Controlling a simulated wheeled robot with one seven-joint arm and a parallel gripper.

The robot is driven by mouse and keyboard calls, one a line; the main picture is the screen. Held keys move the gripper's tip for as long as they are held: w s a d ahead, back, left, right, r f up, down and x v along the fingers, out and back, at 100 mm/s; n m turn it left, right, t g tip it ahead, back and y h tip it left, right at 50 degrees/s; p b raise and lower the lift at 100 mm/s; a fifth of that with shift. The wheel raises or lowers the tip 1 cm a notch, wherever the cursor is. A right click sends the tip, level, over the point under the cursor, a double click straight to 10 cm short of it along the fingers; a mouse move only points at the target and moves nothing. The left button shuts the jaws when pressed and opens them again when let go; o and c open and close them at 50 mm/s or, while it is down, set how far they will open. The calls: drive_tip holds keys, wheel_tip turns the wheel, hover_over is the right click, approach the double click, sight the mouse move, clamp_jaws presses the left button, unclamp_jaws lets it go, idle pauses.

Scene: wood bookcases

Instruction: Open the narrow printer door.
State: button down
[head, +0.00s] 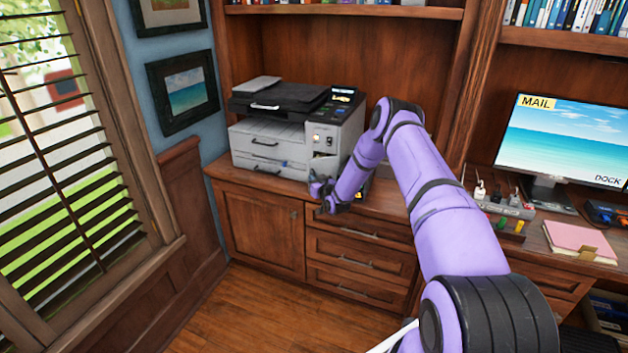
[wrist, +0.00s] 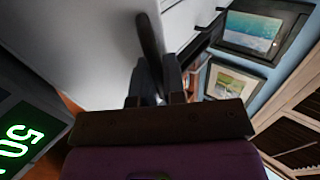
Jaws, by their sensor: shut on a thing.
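The printer (head: 262,133) is grey and white with a dark top and stands on the wooden cabinet at the back. Its narrow front section, below lit buttons, is on its right side; the lower part is partly covered by my gripper (head: 318,192). In the wrist view a pale panel (wrist: 75,40) fills the upper left, with a dark bar handle (wrist: 149,36) at its right side. My gripper (wrist: 160,82) is shut on this handle. In the head view the grip itself is too small to make out. I cannot tell how far the door stands open.
A green-lit display reading 50 (wrist: 18,140) is close by at the lower left of the wrist view. Wooden drawers (head: 360,262) lie below the printer. A monitor (head: 562,140) and power strip (head: 505,207) are to the right. The floor (head: 245,310) in front is clear.

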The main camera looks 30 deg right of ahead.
drive_tip(key=s+d+n+g+y, duration=0.2)
drive_tip(key=s+d+n+y, duration=0.2)
drive_tip(key=s+n+y, duration=0.2)
drive_tip(key=shift+s+n+y, duration=0.3)
drive_tip(key=shift+s+y, duration=0.8)
drive_tip(key=shift+y, duration=0.9)
drive_tip(key=c, duration=1.5)
unclamp_jaws()
drive_tip(key=v, duration=1)
drive_tip(key=shift+s+d+r, duration=0.1)
drive_tip(key=shift+s+d, duration=0.15)
drive_tip(key=shift+s, duration=0.1)
